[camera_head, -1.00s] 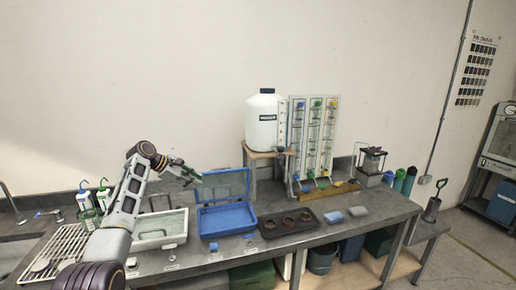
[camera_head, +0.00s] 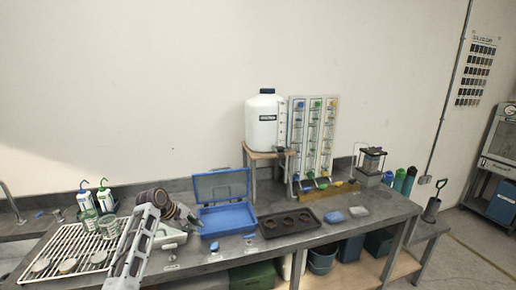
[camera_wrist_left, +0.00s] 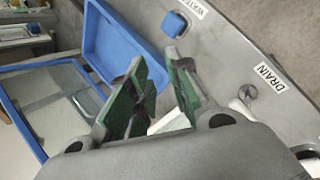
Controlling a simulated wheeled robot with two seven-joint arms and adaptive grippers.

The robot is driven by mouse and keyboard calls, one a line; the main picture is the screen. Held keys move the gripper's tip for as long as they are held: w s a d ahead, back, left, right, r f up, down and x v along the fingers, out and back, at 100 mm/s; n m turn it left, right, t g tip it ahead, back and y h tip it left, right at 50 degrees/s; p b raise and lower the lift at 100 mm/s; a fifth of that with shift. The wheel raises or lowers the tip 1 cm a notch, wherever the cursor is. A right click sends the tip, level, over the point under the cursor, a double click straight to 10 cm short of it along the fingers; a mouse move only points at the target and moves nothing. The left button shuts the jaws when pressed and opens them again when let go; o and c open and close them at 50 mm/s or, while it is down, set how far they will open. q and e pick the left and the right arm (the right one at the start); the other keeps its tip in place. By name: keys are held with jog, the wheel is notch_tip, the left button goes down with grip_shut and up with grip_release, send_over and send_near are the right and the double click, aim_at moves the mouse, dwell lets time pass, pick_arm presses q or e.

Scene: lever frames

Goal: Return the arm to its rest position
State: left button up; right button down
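My left arm (camera_head: 134,245) rises from the bottom left in the head view and bends at a dark wrist. My left gripper (camera_head: 188,219) is partly hidden there, close to the left side of the open blue box (camera_head: 228,217). In the left wrist view, the gripper (camera_wrist_left: 160,72) shows two green-padded fingers spread apart with nothing held between them. The blue box (camera_wrist_left: 125,48) and its clear lid (camera_wrist_left: 50,105) lie beyond the fingers. My right gripper is not in view.
A white wire rack (camera_head: 75,246) with round discs is left of my arm, with wash bottles (camera_head: 105,197) behind. A white tray (camera_head: 172,238) is partly hidden by my arm. A dark tray (camera_head: 288,222) stands right of the box. A blue knob (camera_wrist_left: 174,24) sits near the WATER label.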

pick_arm(q)
jog(key=s+d+f+m+g+y, duration=0.1)
jog(key=s+f+m, duration=0.4)
jog(key=s, duration=0.5)
jog(key=s+d+f+m+y, duration=0.1)
jog(key=s+f+m+y, duration=0.1)
jog(key=s+f, duration=0.65)
jog(key=s+r+m+y, duration=0.25)
jog(key=s+m, duration=0.55)
jog(key=s, duration=1.5)
notch_tip(320, 180, down, 33)
jog(key=s+g, duration=0.2)
jog(key=s, duration=0.1)
jog(key=s+a+f, duration=0.3)
jog(key=s+f, duration=1.6)
jog(key=s, duration=0.3)
jog(key=shift+f+m+g+h, duration=0.3)
jog(key=shift+f+g+h, duration=0.05)
jog(key=shift+f+g, duration=0.05)
